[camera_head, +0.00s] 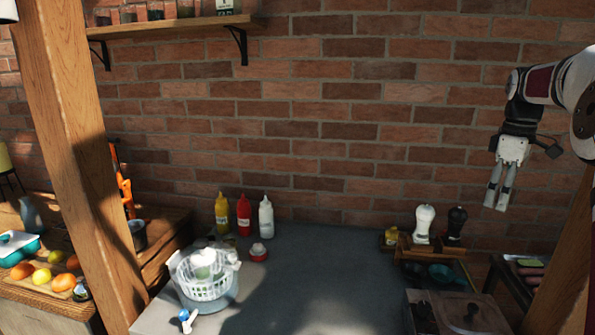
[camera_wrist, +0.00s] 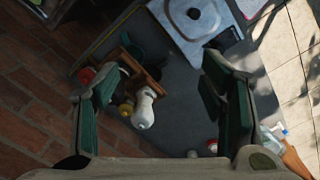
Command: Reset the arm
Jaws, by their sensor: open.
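My gripper (camera_head: 498,187) hangs at the upper right of the head view, fingers pointing down, raised in front of the brick wall and apart from everything on the table. In the wrist view my gripper (camera_wrist: 160,95) has its two dark green finger pads wide apart, with nothing held between them. Below and between them, some way off, the wrist view shows the white shaker (camera_wrist: 143,108) beside a small wooden rack (camera_wrist: 135,62). The same white shaker (camera_head: 424,222) stands upright in the head view, below and left of my gripper.
A dark shaker (camera_head: 456,222) stands beside the white one. Yellow (camera_head: 222,213), red (camera_head: 244,215) and white (camera_head: 266,216) bottles stand along the wall. A white basket (camera_head: 207,286) sits at the table's left. The grey table's middle (camera_head: 330,275) is clear. A wooden post (camera_head: 75,130) rises at left.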

